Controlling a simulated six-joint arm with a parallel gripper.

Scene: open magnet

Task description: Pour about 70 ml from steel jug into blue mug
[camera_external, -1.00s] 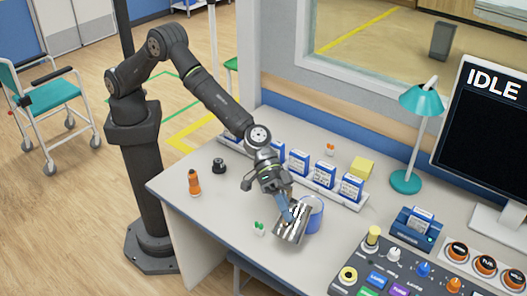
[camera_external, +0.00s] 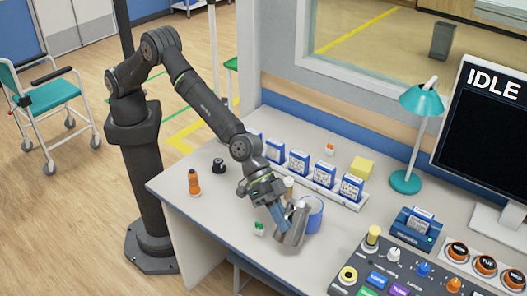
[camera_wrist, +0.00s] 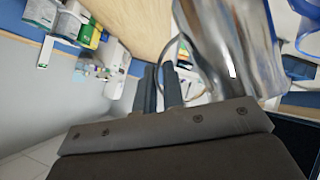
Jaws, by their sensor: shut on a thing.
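The steel jug (camera_external: 294,228) is in my gripper (camera_external: 281,214), which is shut on it at the handle side. In the external view the jug is tilted a little and stands just left of and in front of the blue mug (camera_external: 314,214). The mug is upright on the desk, partly hidden behind the jug. In the wrist view the shiny jug (camera_wrist: 235,45) fills the upper right, with its handle by the fingers (camera_wrist: 160,88). The liquid inside cannot be seen.
A rack of blue-and-white boxes (camera_external: 325,172) stands behind the mug. A control panel (camera_external: 390,268) is to the right, with a teal lamp (camera_external: 405,182) behind it. A small green-topped item (camera_external: 259,229) lies left of the jug. An orange bottle (camera_external: 194,182) stands further left.

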